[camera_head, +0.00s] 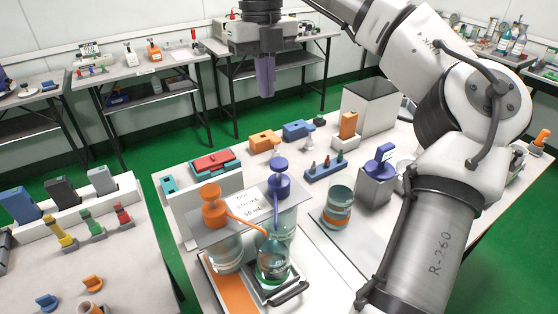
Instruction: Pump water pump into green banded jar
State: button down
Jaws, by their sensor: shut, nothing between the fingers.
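Two pumps stand on a grey plate: an orange pump (211,205) at left and a blue pump (279,182) at right. I cannot tell which holds water. Their spouts both reach over a clear jar with a green band (273,262), in front of the plate. The jar holds a little dark green near its bottom. My gripper (265,93) is shut and empty, pointing down, high above the bench and behind the pumps in the picture.
A white card with text (251,206) lies between the pumps. An orange-banded jar (338,208) stands to the right. A dark handle (289,294) sticks out by the green-banded jar. Colored testers (264,141) and a grey box (370,105) stand farther back.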

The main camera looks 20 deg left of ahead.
jog(key=shift+d+p, duration=0.1)
jog(key=shift+p, duration=0.3)
jog(key=p, duration=1)
send_near(278, 160)
jog(key=shift+r, duration=0.3)
jog(key=shift+f, duration=0.1)
jog(key=shift+s+d+f+b, duration=0.15)
jog(key=shift+f+b, duration=0.85)
jog(key=shift+f, duration=0.7)
jog(key=shift+s+d+f+b, duration=0.15)
jog(key=shift+f+b, duration=0.8)
jog(key=shift+f, duration=0.8)
jog(key=shift+a, duration=0.1)
